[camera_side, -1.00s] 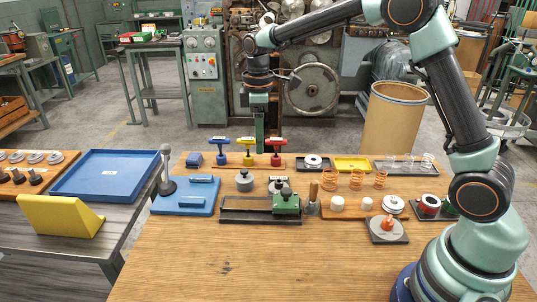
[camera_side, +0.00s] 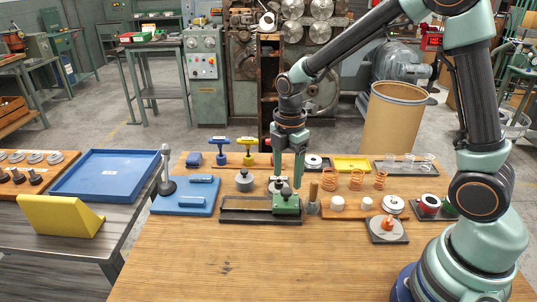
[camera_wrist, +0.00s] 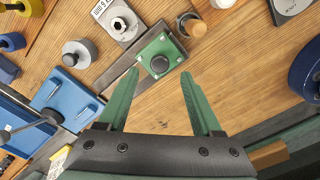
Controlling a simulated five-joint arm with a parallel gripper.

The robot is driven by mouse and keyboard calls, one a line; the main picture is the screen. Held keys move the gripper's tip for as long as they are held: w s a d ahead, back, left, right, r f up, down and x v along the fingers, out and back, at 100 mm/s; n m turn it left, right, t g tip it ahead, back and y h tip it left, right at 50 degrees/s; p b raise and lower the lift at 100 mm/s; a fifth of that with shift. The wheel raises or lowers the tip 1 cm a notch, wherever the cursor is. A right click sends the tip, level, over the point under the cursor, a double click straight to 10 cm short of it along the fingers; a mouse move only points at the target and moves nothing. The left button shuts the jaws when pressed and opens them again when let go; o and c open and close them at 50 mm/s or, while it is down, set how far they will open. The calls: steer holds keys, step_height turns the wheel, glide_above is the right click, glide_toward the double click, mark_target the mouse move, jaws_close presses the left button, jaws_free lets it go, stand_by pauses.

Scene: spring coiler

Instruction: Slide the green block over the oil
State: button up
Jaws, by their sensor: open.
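The green block (camera_side: 286,204) with a dark round knob on top sits at the right end of a long black tray (camera_side: 240,218). It also shows in the wrist view (camera_wrist: 148,47), just beyond the fingertips. My gripper (camera_side: 288,182) is open and empty, pointing down above the block's knob. In the wrist view the green fingers (camera_wrist: 160,76) are spread apart, with the block ahead of the gap between them. I cannot pick out the oil for certain; the tray's inside is dark.
A wooden-handled tool (camera_side: 312,198) stands close to the block's right. A grey knobbed weight (camera_side: 244,181) stands behind the tray, and a blue plate (camera_side: 186,204) lies to its left. Copper springs (camera_side: 330,179) stand at right. The bench front is clear.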

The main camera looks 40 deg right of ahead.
mark_target(286, 190)
steer(key=shift+f, duration=2.15)
jaws_close()
steer(key=shift+r, duration=0.1)
